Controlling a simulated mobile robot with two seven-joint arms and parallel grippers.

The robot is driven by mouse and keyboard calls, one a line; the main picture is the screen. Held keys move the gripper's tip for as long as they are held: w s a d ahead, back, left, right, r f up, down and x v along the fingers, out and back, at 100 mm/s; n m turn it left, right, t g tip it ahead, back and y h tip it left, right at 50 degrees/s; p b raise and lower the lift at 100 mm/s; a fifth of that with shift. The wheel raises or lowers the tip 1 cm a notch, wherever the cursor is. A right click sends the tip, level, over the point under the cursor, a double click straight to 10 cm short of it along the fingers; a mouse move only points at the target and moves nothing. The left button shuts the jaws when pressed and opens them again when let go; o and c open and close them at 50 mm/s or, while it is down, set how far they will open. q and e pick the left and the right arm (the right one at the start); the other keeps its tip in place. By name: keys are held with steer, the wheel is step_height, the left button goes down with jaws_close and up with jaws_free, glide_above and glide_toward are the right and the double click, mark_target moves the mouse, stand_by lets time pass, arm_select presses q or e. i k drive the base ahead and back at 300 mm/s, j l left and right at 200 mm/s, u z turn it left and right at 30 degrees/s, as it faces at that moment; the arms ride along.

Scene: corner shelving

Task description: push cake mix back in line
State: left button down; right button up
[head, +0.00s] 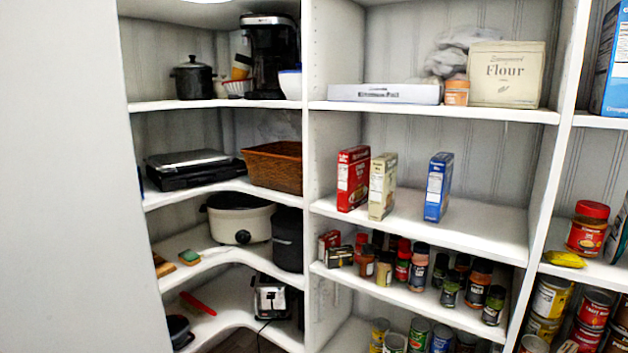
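Three upright boxes stand on the middle shelf (480,222) of the centre bay: a red box (353,180), a cream box (382,187) and a blue box (438,188). Their labels are too small to read, so I cannot tell which is the cake mix. The red and cream boxes stand close together at the left, near the front edge. The blue box stands apart to their right, a little farther from the edge. Neither of my grippers is in view.
Above are a flour box (505,74) and a flat white box (385,93). Below, several spice jars (418,267) crowd the shelf. The shelf is bare right of the blue box. A divider (553,160) bounds it at right, and a wicker basket (272,166) sits left.

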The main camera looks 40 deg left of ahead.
mark_target(353, 163)
steer(key=u, duration=0.9)
